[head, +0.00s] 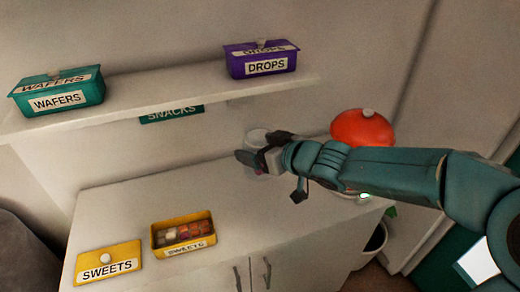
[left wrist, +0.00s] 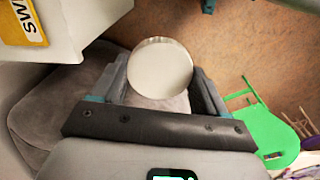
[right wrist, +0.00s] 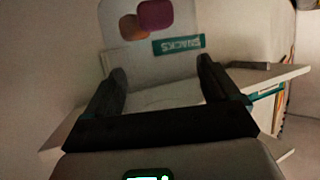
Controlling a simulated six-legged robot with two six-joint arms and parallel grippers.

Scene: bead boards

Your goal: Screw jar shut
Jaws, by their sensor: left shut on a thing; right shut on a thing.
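The clear jar (head: 257,135) shows in the head view above the cabinet top, partly hidden by my right gripper (head: 262,158). My right gripper is shut on the jar. In the right wrist view the jar (right wrist: 118,48) stands between the fingers (right wrist: 163,75), with an orange and a purple sweet inside. In the left wrist view a round, pale silver lid (left wrist: 160,68) sits between the fingers of my left gripper (left wrist: 162,85), which is shut on it. The lid is apart from the jar. My left gripper is outside the head view.
A yellow SWEETS box (head: 183,237) stands open, its yellow lid (head: 108,263) beside it. A shelf (head: 175,103) above holds a teal WAFERS box (head: 58,92) and purple DROPS box (head: 262,60). A red domed thing (head: 362,130) is behind my right arm.

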